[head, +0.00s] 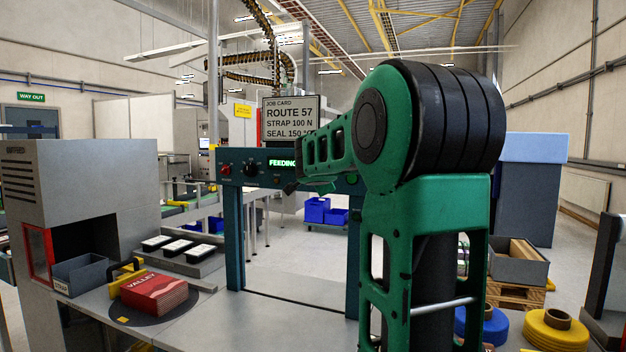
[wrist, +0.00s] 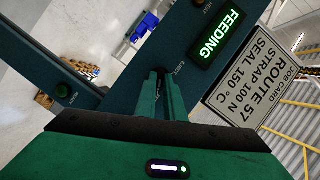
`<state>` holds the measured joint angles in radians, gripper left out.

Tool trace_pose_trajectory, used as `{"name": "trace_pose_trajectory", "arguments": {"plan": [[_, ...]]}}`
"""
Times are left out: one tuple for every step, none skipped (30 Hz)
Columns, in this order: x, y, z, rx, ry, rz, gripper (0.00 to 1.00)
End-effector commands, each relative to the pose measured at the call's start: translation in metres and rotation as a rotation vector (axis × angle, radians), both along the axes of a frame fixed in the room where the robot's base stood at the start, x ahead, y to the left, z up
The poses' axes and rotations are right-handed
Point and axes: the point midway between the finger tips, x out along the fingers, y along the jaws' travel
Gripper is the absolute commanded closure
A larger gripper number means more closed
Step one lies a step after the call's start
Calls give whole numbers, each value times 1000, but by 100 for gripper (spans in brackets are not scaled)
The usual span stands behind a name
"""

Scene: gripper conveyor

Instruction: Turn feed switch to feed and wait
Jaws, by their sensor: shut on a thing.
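The feed switch (wrist: 160,72) is a small dark knob on the blue-green machine's crossbar, mostly hidden between my fingertips in the wrist view. My gripper (wrist: 160,80) is shut on it, with one green finger on each side. Which way the switch points cannot be made out.
A black dial (head: 250,169) and a red button (head: 226,170) sit left of the display. The job card (head: 291,119) stands above the crossbar. A red book-like pack (head: 154,292) lies on a dark round plate at front left. The space under the crossbar is open.

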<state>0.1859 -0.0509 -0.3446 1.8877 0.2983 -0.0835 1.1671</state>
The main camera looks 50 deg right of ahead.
Motion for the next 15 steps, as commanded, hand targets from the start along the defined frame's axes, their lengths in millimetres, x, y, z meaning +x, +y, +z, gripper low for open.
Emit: {"name": "trace_pose_trajectory", "arguments": {"plan": [[1,2,-6,7,7,3,100],[1,2,-6,7,7,3,100],[1,2,-6,8,7,3,100],[1,2,-6,7,7,3,100],[1,2,-6,7,7,3,100],[1,2,-6,7,7,3,100],[1,2,-6,7,7,3,100],[1,2,-6,7,7,3,100],[1,2,-6,7,7,3,100],[1,2,-6,7,7,3,89],[1,1,-6,7,7,3,82],[1,1,-5,7,7,3,73],[1,1,-5,6,6,2,73],[1,1,-4,5,6,2,73],[1,1,-4,5,5,2,73]]}}
